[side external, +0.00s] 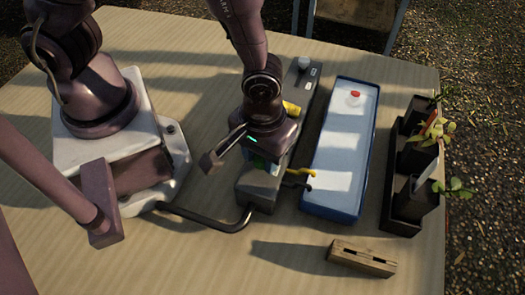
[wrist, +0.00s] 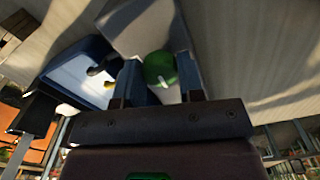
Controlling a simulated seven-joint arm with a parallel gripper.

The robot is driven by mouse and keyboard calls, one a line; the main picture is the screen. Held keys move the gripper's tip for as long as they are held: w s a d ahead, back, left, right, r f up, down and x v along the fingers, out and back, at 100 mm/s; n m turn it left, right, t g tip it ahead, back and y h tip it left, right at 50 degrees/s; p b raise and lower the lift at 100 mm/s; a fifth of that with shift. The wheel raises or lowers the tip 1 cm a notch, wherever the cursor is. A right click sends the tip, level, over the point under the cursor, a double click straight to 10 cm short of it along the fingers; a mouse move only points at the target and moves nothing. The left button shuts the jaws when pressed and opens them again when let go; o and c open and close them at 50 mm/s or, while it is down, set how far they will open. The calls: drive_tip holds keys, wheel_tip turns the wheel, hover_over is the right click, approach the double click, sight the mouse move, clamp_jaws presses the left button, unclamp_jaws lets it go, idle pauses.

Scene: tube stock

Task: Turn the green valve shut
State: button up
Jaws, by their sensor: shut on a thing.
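The green valve (wrist: 159,66) is a round green knob with a pale mark, seen in the wrist view on top of a grey block. My gripper (wrist: 158,72) has one finger on each side of the knob and is shut on it. In the side view the grey block (side external: 258,190) stands mid-table, and my gripper (side external: 262,160) points down over its near part. The green valve is mostly hidden there behind my gripper.
A yellow knob (side external: 291,108) and a pale knob (side external: 303,63) sit farther along the block. Right of it are a blue tank (side external: 331,212) with a red-topped float (side external: 355,96) and a dark plant rack (side external: 400,222). A slotted wooden block (side external: 362,258) lies in front. A dark pipe (side external: 205,219) runs left.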

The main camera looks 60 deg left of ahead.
drive_tip(key=m, duration=0.3)
drive_tip(key=shift+m, duration=0.4)
drive_tip(key=m, duration=0.4)
drive_tip(key=shift+m, duration=0.3)
drive_tip(key=m, duration=0.4)
drive_tip(key=shift+a+m, duration=0.1)
drive_tip(key=shift+m, duration=2.3)
drive_tip(key=o, duration=0.9)
wheel_tip(320, 180, up, 13)
drive_tip(key=shift+r, duration=0.1)
